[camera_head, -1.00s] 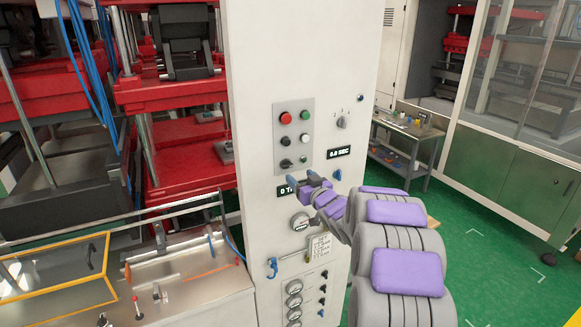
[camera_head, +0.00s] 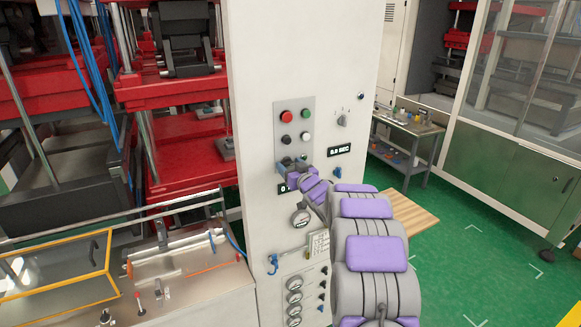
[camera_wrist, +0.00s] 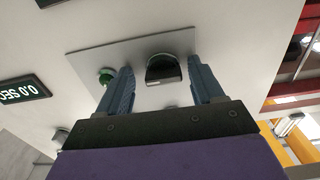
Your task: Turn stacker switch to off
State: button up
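A black rotary knob (camera_wrist: 165,70) sits on the grey control panel (camera_wrist: 125,52) of the white cabinet. No label is readable, so I cannot confirm by name that it is the stacker switch. My gripper (camera_wrist: 160,66) is open, with one blue-grey finger on each side of the knob; visible gaps remain in the wrist view.
Red (camera_head: 286,117), green (camera_head: 305,114), black (camera_head: 285,140) and white (camera_head: 305,138) buttons are above my gripper. A timer display (camera_head: 339,150) and a grey knob (camera_head: 342,120) are to the right. Gauges (camera_head: 300,218) and small levers are below. Green floor is open at right.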

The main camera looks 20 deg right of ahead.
jog(key=shift+a, duration=0.15)
jog(key=c, duration=1)
jog(key=shift+n+b, duration=0.4)
jog(key=shift+b, duration=0.1)
jog(key=n+b, duration=0.7)
jog(key=n, duration=0.1)
jog(key=n+b, duration=0.7)
jog(key=n, duration=0.1)
jog(key=shift+f+n, duration=0.2)
jog(key=shift+n, duration=0.2)
jog(key=shift+f+n+b, duration=0.1)
jog(key=shift+n+b, duration=0.2)
jog(key=shift+b, duration=0.05)
